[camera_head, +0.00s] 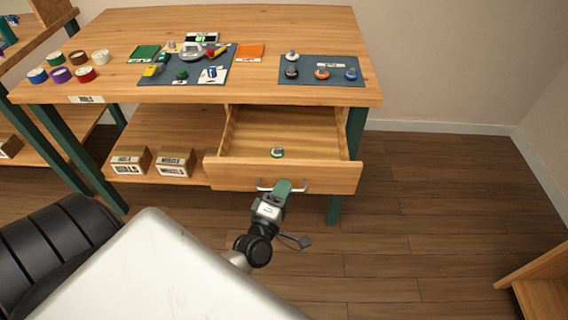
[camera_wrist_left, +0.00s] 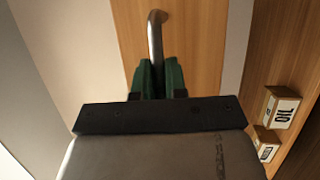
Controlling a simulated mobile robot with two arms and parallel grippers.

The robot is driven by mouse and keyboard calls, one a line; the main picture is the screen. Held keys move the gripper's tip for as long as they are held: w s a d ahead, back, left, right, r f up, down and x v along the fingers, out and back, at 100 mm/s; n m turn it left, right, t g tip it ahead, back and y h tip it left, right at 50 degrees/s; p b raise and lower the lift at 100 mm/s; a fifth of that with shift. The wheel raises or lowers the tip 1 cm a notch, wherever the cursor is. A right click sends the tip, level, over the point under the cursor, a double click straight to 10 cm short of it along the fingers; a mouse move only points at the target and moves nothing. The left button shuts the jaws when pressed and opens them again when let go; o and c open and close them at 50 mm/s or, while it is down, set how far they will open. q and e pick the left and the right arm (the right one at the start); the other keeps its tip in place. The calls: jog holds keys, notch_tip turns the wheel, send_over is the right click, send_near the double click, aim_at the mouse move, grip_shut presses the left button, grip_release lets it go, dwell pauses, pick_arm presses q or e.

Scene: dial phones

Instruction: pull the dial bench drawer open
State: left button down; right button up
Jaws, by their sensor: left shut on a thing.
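The dial bench drawer (camera_head: 225,176) stands pulled out under the right part of the wooden bench (camera_head: 115,30). Its inside is visible, with one small green and white round item (camera_head: 277,153) lying in it. A metal bar handle (camera_head: 299,188) is on the drawer front. My left gripper (camera_head: 283,189) is at the handle, its green fingers shut on the bar. In the left wrist view, the green fingers (camera_wrist_left: 158,78) close around the grey handle (camera_wrist_left: 155,38) against the wooden drawer front (camera_wrist_left: 194,40). My right gripper is in neither view.
Two labelled boxes (camera_head: 174,163) sit on the lower shelf left of the drawer. Mats with small parts and several coloured rolls lie on the bench top. The wooden floor (camera_head: 430,220) to the right is clear.

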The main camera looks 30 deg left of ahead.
pick_arm(q)
jog(key=shift+s+d+p, duration=0.1)
jog(key=shift+s+d, duration=0.3)
jog(key=shift+s, duration=0.3)
jog(key=shift+s+d+p, duration=0.1)
jog(key=shift+s+d, duration=0.35)
jog(key=shift+s, duration=0.2)
jog(key=shift+s+d+p, duration=0.1)
jog(key=shift+s+d, duration=0.3)
jog(key=shift+s, duration=0.3)
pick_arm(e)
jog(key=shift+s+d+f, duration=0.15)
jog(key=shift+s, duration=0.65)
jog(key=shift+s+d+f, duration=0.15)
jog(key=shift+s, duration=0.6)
pick_arm(q)
jog(key=c, duration=1.5)
grip_release()
jog(key=shift+o, duration=0.2)
jog(key=v, duration=1)
jog(key=shift+s+b, duration=0.4)
jog(key=shift+b, duration=0.05)
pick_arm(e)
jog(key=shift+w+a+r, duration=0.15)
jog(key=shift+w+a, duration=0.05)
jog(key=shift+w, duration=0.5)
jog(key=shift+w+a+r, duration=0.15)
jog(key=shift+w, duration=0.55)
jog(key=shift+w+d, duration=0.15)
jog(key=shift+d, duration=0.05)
